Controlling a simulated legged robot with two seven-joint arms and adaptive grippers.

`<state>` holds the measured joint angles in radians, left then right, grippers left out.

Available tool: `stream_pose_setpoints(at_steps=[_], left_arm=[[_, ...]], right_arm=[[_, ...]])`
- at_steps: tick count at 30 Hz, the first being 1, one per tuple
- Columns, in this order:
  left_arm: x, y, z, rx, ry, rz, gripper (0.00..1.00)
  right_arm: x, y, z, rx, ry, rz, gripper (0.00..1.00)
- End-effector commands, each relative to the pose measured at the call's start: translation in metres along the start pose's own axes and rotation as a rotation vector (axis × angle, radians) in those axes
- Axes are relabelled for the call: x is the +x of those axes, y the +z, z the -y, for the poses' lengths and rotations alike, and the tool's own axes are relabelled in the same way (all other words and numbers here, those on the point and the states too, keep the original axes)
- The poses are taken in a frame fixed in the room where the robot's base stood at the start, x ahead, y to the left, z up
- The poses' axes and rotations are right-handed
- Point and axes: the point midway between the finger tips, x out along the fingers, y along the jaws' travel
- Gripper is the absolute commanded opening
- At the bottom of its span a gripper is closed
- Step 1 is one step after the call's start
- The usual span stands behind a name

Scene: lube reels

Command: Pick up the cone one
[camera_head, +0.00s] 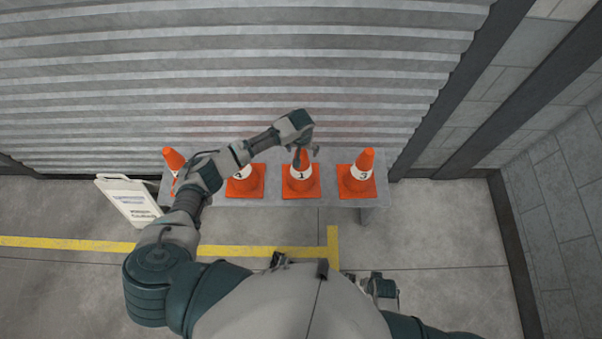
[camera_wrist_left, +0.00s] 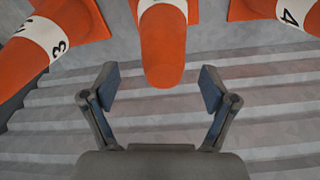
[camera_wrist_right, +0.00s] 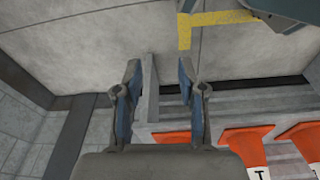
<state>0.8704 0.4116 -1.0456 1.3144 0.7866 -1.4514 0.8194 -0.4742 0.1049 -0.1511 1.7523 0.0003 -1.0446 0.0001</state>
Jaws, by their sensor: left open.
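The cone marked 1 (camera_head: 301,184) is orange with a white band and a square orange base. It stands upright on a grey bench (camera_head: 330,205), second from the right in the row. My left gripper (camera_head: 306,153) is at its top. In the left wrist view a cone tip (camera_wrist_left: 163,62) points in between the two spread fingers, with a gap on each side. Its label is out of sight there. My right gripper (camera_wrist_right: 158,82) is open and empty, well away from the cones.
Cone 3 (camera_head: 358,182) stands to the right and cone 4 (camera_head: 243,184) to the left. A further cone (camera_head: 173,160) at the far left is partly hidden by my left arm. A white sign (camera_head: 129,200) stands left of the bench. A corrugated shutter (camera_head: 220,70) rises behind.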

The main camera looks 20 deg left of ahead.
Motion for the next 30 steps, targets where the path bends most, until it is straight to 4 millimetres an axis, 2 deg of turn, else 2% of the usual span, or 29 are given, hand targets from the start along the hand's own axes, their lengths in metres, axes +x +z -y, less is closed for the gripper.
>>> stream_pose_setpoints(at_steps=[3, 7, 16, 17, 24, 27, 30], left_arm=[[0.023, 0.002, 0.005, 0.000, -0.003, 0.004, 0.85], [0.041, 0.001, 0.005, 0.000, 0.000, 0.003, 0.85], [0.045, 0.001, 0.005, 0.000, 0.000, 0.001, 0.85], [0.045, 0.001, 0.005, 0.000, 0.000, 0.001, 0.83], [0.046, 0.001, 0.006, 0.000, 0.000, 0.001, 0.23], [0.046, 0.001, 0.006, 0.000, -0.001, 0.002, 0.00], [0.045, 0.001, 0.005, 0.000, 0.000, 0.001, 0.00]], right_arm=[[-0.011, -0.007, -0.001, 0.002, 0.000, -0.008, 0.40], [-0.026, -0.014, -0.001, 0.003, 0.002, -0.013, 0.40], [-0.035, -0.017, -0.001, 0.004, 0.002, -0.014, 0.40], [-0.035, -0.017, -0.001, 0.004, 0.002, -0.014, 0.40], [-0.034, -0.019, -0.002, 0.004, 0.002, -0.014, 0.40], [-0.034, -0.019, -0.002, 0.004, 0.002, -0.014, 0.40], [-0.034, -0.019, -0.001, 0.004, 0.002, -0.015, 0.40]])
